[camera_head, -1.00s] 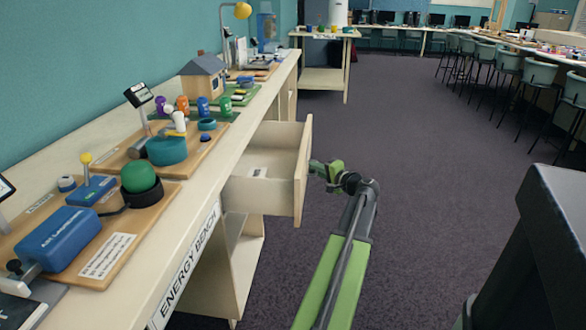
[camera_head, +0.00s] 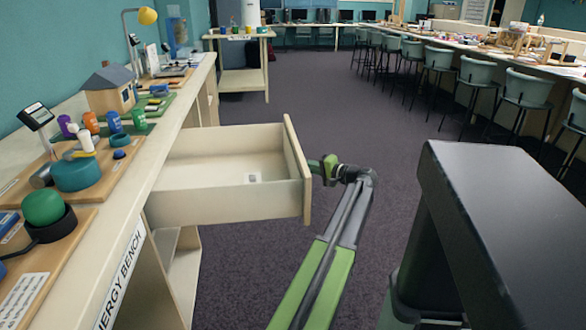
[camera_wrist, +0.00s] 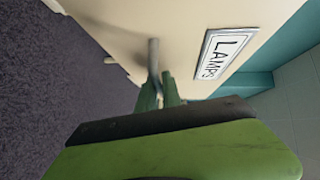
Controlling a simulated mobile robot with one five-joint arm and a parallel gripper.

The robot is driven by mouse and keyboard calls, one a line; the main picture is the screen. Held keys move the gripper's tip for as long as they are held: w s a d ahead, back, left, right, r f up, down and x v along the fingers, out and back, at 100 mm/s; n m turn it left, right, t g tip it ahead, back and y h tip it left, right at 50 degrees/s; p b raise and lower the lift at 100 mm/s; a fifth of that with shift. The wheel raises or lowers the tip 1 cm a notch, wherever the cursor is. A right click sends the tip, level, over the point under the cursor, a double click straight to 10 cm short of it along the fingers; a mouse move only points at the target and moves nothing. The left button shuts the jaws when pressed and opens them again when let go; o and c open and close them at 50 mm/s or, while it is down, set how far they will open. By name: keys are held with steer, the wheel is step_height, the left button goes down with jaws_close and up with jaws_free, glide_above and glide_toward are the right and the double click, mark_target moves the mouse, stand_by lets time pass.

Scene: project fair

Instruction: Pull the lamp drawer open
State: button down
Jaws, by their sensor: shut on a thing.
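The lamp drawer (camera_head: 228,203) sticks far out from the energy bench (camera_head: 112,215) in the head view. My gripper (camera_head: 318,167) is at the outer face of the drawer front. In the wrist view, the drawer front (camera_wrist: 125,30) carries a plate reading LAMPS (camera_wrist: 226,52). My gripper (camera_wrist: 160,88) is shut on the grey bar handle (camera_wrist: 153,58) there. The handle is hidden behind the drawer front in the head view.
A model house (camera_head: 110,90), small coloured figures and a green dome button (camera_head: 43,207) stand on the bench top. Stools (camera_head: 525,95) line a long table at the right. Dark carpet (camera_head: 390,135) lies clear between.

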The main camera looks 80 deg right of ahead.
steer(key=shift+s+d+r, duration=0.1)
steer(key=shift+s+d, duration=0.2)
steer(key=shift+s, duration=0.3)
steer(key=c, duration=1.8)
jaws_free()
steer(key=shift+a, duration=0.1)
steer(key=p+v, duration=0.2)
steer(key=v, duration=1.5)
steer(key=shift+s, duration=0.2)
steer(key=shift+a, duration=0.15)
